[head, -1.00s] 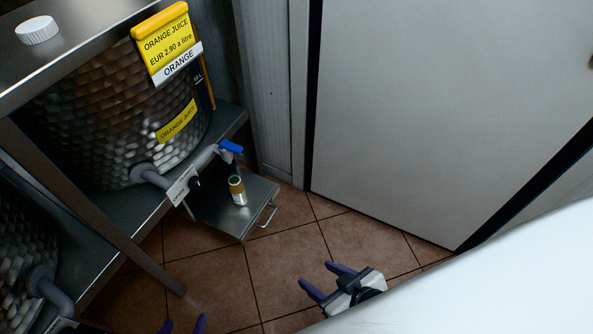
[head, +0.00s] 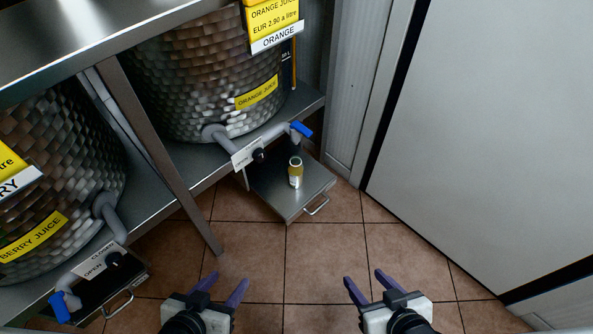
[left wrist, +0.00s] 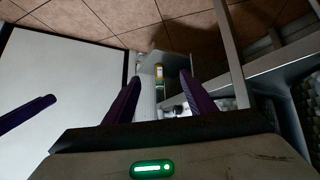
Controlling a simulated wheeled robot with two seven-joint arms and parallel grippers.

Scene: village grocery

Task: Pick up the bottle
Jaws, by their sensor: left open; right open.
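A small bottle (head: 295,173) with yellowish contents and a pale label stands upright on a metal drip tray (head: 268,199) below the orange juice tap. It also shows in the left wrist view (left wrist: 158,72), beyond the fingers. My left gripper (head: 219,289) is open and empty at the bottom of the head view, below and left of the bottle. My right gripper (head: 365,286) is open and empty, below and right of it. Both are well apart from the bottle. In the left wrist view my left gripper (left wrist: 160,100) has its purple fingers spread.
The orange juice barrel (head: 200,85) stands on a metal shelf; its tap has a blue handle (head: 302,129). A second barrel (head: 60,150) and tap are at left. A slanting shelf post (head: 160,150) stands between them. A grey door panel (head: 490,130) is at right. The tiled floor (head: 310,250) is clear.

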